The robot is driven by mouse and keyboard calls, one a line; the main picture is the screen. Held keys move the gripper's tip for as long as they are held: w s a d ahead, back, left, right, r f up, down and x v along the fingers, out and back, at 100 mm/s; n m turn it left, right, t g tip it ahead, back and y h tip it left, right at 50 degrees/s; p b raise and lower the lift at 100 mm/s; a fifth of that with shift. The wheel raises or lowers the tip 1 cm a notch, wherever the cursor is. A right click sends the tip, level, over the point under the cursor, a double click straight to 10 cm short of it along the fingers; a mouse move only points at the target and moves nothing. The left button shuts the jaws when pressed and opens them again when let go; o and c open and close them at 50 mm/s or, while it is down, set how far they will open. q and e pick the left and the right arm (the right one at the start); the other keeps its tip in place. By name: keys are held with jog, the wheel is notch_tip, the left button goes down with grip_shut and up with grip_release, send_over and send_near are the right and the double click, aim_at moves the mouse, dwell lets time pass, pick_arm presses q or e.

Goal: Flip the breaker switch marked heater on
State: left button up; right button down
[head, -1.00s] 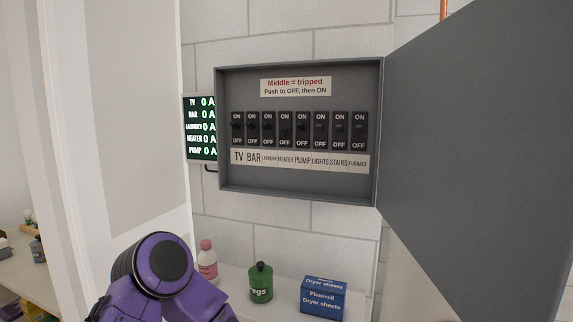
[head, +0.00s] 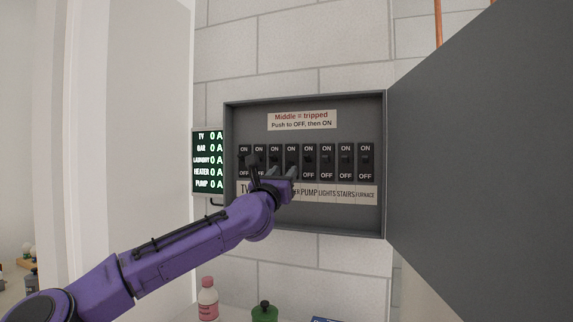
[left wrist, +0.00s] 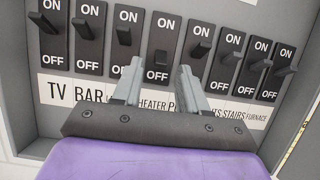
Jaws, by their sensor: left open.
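The breaker panel (head: 305,222) is a grey wall box with a row of dark switches, each marked ON above and OFF below. The heater switch (head: 292,152) is fourth from the left. In the left wrist view its lever (left wrist: 160,58) stands out just above its OFF mark; I cannot tell its exact position. My left gripper (head: 273,170) is open and empty in front of the row. In the left wrist view the left gripper's fingertips (left wrist: 158,70) lie left and right of the heater lever's lower end; contact is unclear. The heater label is partly hidden by a finger.
The panel's grey door (head: 480,160) stands open on the right. A lit display (head: 208,160) to the left lists TV, BAR, LAUNDRY, HEATER and PUMP at 0 A. Neighbouring laundry (left wrist: 124,36) and pump (left wrist: 199,48) levers are close to the fingers. A pink bottle (head: 208,298) stands below.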

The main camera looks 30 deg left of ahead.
aim_at(292, 162)
pick_arm(q)
jog(key=x, duration=0.2)
jog(key=shift+w+r+p, duration=0.1)
jog(key=shift+w+p, duration=0.2)
jog(key=shift+w, duration=0.05)
grip_shut()
jog(key=shift+r+p, duration=0.2)
jog(key=shift+p, duration=0.25)
jog(key=r+g+p, duration=0.1)
jog(key=g+p, duration=0.1)
jog(key=p, duration=0.4)
jog(key=r+g+p, duration=0.1)
jog(key=r+p, duration=0.1)
jog(key=p, duration=0.5)
jog(key=shift+s+g+h, duration=0.25)
jog(key=shift+g+h, duration=0.15)
jog(key=g+p, duration=0.2)
jog(key=p, duration=0.4)
jog(key=r+g+p, duration=0.1)
jog(key=g+p, duration=0.1)
jog(key=p, duration=0.4)
jog(key=shift+g+h, duration=0.3)
jog(key=shift+h, duration=0.1)
jog(key=shift+w+g+p, duration=0.15)
jog(key=shift+g+p, duration=0.55)
jog(key=shift+w+g+h, duration=0.1)
jog(key=shift+g+h, duration=0.2)
jog(key=shift+g, duration=0.4)
jog(key=shift+r, duration=0.15)
jog(key=shift+g, duration=0.3)
